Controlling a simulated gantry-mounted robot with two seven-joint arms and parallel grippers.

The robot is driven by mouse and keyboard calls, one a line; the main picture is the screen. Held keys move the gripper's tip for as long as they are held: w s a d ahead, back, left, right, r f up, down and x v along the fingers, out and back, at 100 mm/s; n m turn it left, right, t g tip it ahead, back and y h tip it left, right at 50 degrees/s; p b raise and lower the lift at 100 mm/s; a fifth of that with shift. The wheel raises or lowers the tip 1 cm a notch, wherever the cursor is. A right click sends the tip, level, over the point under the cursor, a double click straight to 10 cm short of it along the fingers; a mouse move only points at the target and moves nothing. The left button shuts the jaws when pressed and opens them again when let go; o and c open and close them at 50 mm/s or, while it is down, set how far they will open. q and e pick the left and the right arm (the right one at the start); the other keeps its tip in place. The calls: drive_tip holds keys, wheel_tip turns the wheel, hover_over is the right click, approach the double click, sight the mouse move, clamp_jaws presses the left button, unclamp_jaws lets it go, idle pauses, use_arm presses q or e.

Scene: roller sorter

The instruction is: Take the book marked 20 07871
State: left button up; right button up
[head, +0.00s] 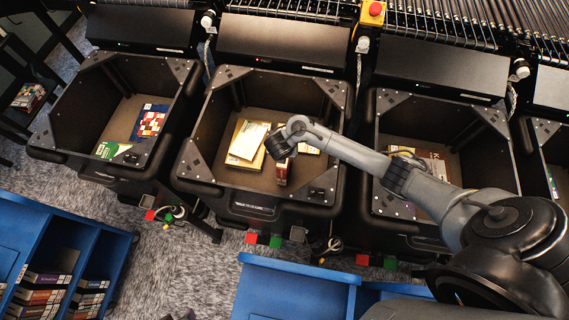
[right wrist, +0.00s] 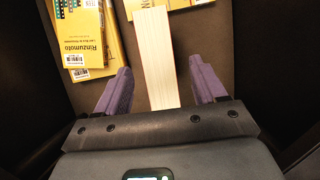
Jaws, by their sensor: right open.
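My right gripper (head: 281,155) is down inside the middle crate (head: 196,160). In the right wrist view its two purple fingers (right wrist: 159,68) are open, one on each side of a standing book (right wrist: 158,40) with its pale edge facing the camera. I see no clear contact between the fingers and this book. In the head view a book with a reddish spine (head: 282,173) shows just below the gripper. The marking 20 07871 cannot be read on any book. My left gripper is not in view.
Yellow books (head: 247,140) lie left of the gripper in the crate; they also show in the right wrist view (right wrist: 92,50). Crates stand to the left (head: 60,152) and right (head: 388,200). Blue shelves (head: 55,235) with books are in front. The crate walls rise around the gripper.

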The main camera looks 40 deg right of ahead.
drive_tip(key=b+x, duration=0.2)
drive_tip(key=x, duration=0.3)
drive_tip(key=shift+f, duration=0.3)
idle(0.7)
drive_tip(key=c, duration=0.8)
clamp_jaws()
